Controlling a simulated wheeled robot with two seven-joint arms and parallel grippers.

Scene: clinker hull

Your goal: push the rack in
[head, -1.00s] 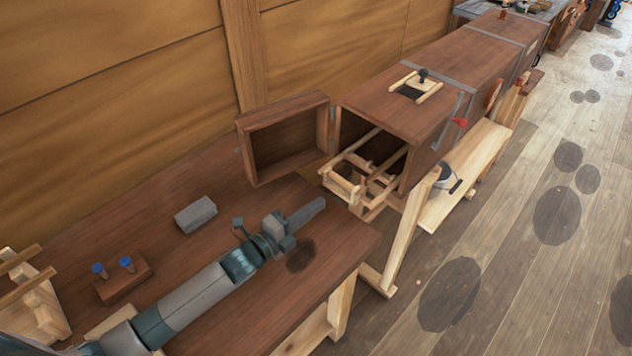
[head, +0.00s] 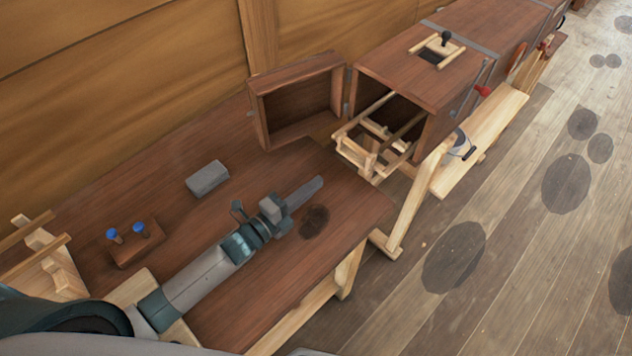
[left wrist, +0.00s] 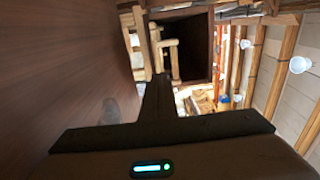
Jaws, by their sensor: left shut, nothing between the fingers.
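The rack (head: 372,154) is a pale wooden frame that sticks partly out of the open end of a long brown wooden box (head: 400,75). Its inner part is in the dark of the box. My left gripper (head: 306,190) is shut and empty, above the brown bench top, short of the rack and apart from it. In the left wrist view the rack (left wrist: 172,58) and the box opening (left wrist: 197,45) lie beyond the gripper's dark fingers (left wrist: 157,92). My right gripper is not in view.
The box's open door (head: 297,100) stands left of the opening. A grey block (head: 207,178) and a wooden holder with two blue-topped pegs (head: 135,246) lie on the bench. A pale plank (head: 480,140) runs beside the box. Floor at right is clear.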

